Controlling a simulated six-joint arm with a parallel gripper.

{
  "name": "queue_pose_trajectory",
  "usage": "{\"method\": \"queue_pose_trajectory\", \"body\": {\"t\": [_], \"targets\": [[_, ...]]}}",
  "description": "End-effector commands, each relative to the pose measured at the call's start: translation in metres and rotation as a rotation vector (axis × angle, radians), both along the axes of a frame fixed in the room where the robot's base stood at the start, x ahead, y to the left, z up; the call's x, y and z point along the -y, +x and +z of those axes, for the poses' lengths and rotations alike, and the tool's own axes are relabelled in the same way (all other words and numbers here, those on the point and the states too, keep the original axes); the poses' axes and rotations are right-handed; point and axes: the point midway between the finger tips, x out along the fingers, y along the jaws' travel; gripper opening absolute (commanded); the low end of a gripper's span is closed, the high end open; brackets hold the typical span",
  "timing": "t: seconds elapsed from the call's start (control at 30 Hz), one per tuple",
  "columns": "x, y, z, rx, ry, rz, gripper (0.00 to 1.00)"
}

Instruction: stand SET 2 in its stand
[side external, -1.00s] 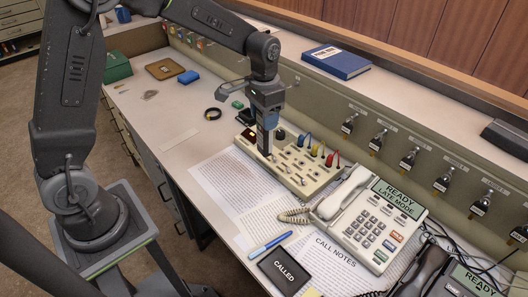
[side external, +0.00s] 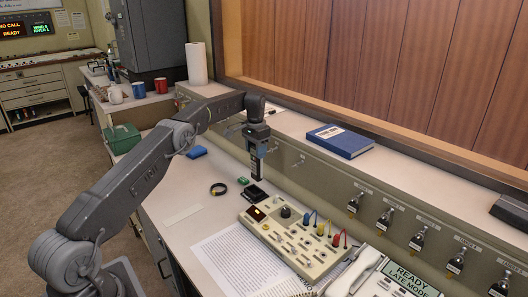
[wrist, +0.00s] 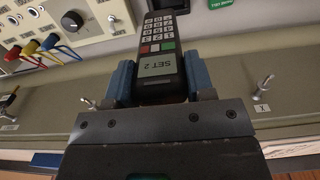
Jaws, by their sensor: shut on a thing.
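SET 2 (wrist: 160,60) is a dark handset with a keypad and a small screen that reads "SET 2". My gripper (wrist: 160,82) is shut on it, one blue jaw on each side. In the side view, my gripper (side external: 257,146) holds the handset (side external: 257,168) upright above the desk. A black stand-like holder (side external: 255,195) lies just below the handset, with a small gap seeming to show between them. A black part (wrist: 168,4) shows beyond the handset's far end in the wrist view; the inside of the holder is hidden.
A cream control box (side external: 290,240) with knobs and coloured plugs stands close in front. A small green item (side external: 243,181) and a black ring (side external: 218,189) lie to the left. The ledge panel (side external: 320,178) with toggle switches runs behind. A blue book (side external: 341,141) lies on the ledge.

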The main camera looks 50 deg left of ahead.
Motion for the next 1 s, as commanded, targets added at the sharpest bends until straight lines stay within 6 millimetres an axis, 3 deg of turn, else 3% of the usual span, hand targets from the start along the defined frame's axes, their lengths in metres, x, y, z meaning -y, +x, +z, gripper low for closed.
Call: {"method": "queue_pose_trajectory", "body": {"t": [0.2, 0.7, 1.0], "targets": [[-0.014, 0.0, -0.008, 0.002, 0.0, 0.018, 0.16], [-0.014, 0.0, -0.045, 0.002, 0.0, 0.018, 0.16], [-0.014, 0.0, -0.049, 0.004, 0.002, 0.018, 0.16]]}}
